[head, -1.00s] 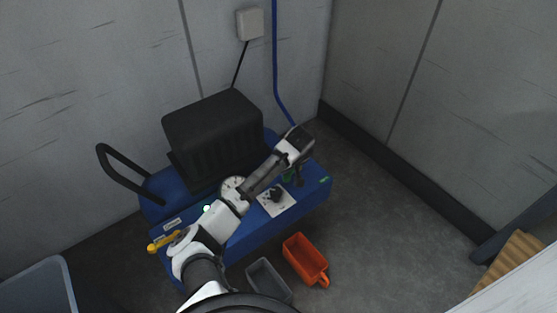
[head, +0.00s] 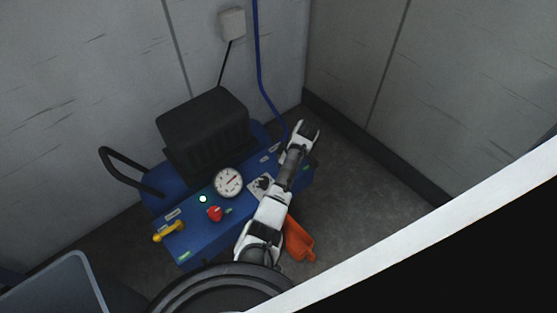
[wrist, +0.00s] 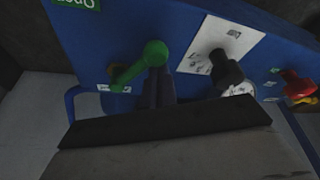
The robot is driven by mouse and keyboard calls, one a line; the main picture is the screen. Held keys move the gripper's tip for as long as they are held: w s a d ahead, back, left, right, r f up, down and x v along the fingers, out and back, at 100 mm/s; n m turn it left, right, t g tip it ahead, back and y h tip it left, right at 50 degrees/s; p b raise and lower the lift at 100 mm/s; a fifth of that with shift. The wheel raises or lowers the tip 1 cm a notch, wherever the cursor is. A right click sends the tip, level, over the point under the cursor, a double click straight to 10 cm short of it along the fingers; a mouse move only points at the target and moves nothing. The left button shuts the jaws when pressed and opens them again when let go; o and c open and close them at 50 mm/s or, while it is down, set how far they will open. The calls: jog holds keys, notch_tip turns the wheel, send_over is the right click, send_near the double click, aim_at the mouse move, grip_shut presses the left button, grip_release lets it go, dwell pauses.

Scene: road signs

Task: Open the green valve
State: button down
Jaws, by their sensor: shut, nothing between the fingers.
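The green valve (wrist: 138,65) shows in the wrist view as a lever with a round end on the blue panel (wrist: 130,30). Its other end meets a brass-coloured part (wrist: 117,74). My gripper (wrist: 158,72) is shut and empty. Its fingertips are just below the lever's round end, very close to it; I cannot tell if they touch. A green "Open" label (wrist: 78,4) appears upside down at the upper left. In the head view my gripper (head: 304,128) is over the machine's far right end, and my arm hides the green valve.
The blue machine (head: 190,238) carries a dial gauge (head: 228,182), a red knob (head: 215,214) and a yellow handle (head: 169,232). A black knob (wrist: 226,70) on a white plate is right of the valve. Floor to the right is clear.

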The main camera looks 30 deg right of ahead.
jog(key=shift+s+d, duration=0.35)
jog(key=shift+d, duration=1.55)
